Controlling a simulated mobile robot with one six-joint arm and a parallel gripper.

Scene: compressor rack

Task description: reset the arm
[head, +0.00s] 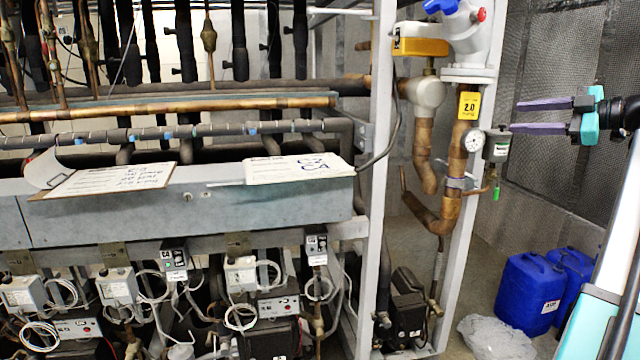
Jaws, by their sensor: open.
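My gripper (513,116) is at the right side of the head view, pointing left. Its two purple fingers are apart, with teal parts at their base, and nothing shows between them. In the picture, the fingertips lie just right of the copper pipe with the yellow "2.0" tag (469,105) and near the round gauge (473,141). I cannot tell how far in front of them the fingers are. My arm runs down the right edge of the picture.
The compressor rack (200,212) with pipes and small control boxes fills the left and middle. A grey upright (377,150) stands at its right end. A mesh wall stands behind.

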